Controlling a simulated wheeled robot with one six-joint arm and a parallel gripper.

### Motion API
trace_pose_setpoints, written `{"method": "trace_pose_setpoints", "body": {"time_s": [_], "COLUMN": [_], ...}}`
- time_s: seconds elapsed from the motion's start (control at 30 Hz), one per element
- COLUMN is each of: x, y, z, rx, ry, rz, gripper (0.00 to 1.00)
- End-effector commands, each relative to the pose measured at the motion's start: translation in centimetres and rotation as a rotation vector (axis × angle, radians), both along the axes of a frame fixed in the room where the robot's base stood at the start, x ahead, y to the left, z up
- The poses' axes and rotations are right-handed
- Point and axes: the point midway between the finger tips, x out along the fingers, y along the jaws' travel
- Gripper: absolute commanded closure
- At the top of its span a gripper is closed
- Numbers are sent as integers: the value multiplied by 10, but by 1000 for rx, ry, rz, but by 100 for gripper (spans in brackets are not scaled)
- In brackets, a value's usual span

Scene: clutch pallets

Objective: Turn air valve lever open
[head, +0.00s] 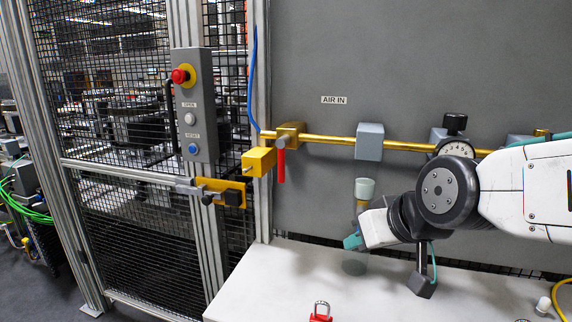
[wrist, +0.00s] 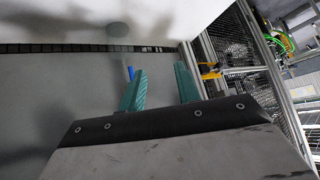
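The air valve is a brass body (head: 290,134) on a brass pipe along the grey panel, left of the "AIR IN" label (head: 334,100). Its red lever (head: 281,166) hangs straight down, across the pipe. My gripper (head: 353,242) is below and to the right of the lever, apart from it, above the white table. In the wrist view my gripper (wrist: 161,82) shows two teal fingers spread apart with nothing between them. The red lever is not recognisable in the wrist view.
A yellow block (head: 258,162) sits just left of the lever, by the fence post. A grey block (head: 369,142) and a gauge (head: 455,148) sit along the pipe to the right. A pale green cup-shaped part (head: 364,188) is above my gripper. A red padlock (head: 320,312) lies on the table (head: 270,275).

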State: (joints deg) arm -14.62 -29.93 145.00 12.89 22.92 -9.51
Motion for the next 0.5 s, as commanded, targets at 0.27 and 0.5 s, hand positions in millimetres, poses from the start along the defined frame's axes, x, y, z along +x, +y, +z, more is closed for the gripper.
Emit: {"method": "trace_pose_setpoints", "body": {"time_s": [0.27, 0.5], "x": [83, 99], "y": [92, 119], "z": [42, 67], "rx": [117, 133], "ry": [-508, -768], "rz": [14, -57], "gripper": [67, 67]}}
